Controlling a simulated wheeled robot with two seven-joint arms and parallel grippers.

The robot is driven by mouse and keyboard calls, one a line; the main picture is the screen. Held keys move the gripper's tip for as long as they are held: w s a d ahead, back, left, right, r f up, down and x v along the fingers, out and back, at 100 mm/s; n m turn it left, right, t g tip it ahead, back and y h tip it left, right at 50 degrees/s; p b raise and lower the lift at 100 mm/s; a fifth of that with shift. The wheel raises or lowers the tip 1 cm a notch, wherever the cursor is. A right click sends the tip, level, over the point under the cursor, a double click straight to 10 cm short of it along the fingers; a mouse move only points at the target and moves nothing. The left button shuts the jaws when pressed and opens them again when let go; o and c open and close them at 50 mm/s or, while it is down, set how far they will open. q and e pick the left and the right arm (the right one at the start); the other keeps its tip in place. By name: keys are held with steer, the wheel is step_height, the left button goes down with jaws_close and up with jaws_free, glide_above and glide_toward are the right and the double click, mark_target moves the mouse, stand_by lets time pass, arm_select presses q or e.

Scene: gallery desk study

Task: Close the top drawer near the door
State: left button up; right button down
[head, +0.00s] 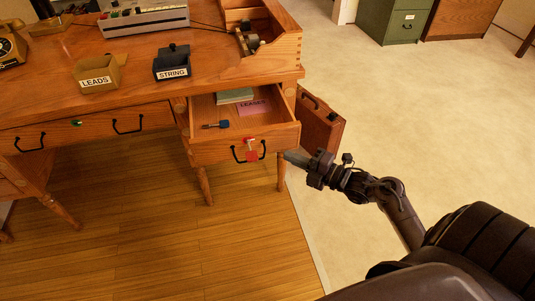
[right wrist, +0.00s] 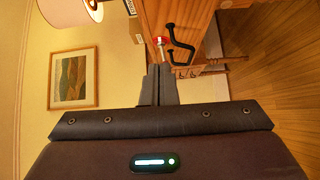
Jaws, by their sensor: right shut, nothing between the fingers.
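The wooden drawer (head: 215,151) at the desk's right end stands pulled open. The drawer holds a pink "LEASES" folder (head: 255,108), a greenish stack (head: 234,96) and a small dark key-like item with a blue end (head: 216,125). My right gripper (head: 291,156) is shut and empty, just right of the drawer front. In the right wrist view its fingertips (right wrist: 159,70) point toward the drawer front and handle (right wrist: 180,45). I cannot tell whether they touch. My left gripper is out of view.
A wide desk drawer (head: 95,127) to the left is shut. A brown case (head: 318,125) stands right beside the open drawer. "LEADS" (head: 96,84) and "STRING" (head: 172,74) boxes sit on the desktop. Pale floor to the right is clear; a green cabinet (head: 392,20) is far back.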

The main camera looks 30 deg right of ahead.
mark_target(252, 139)
steer(key=x, duration=1)
steer(key=shift+r, duration=0.25)
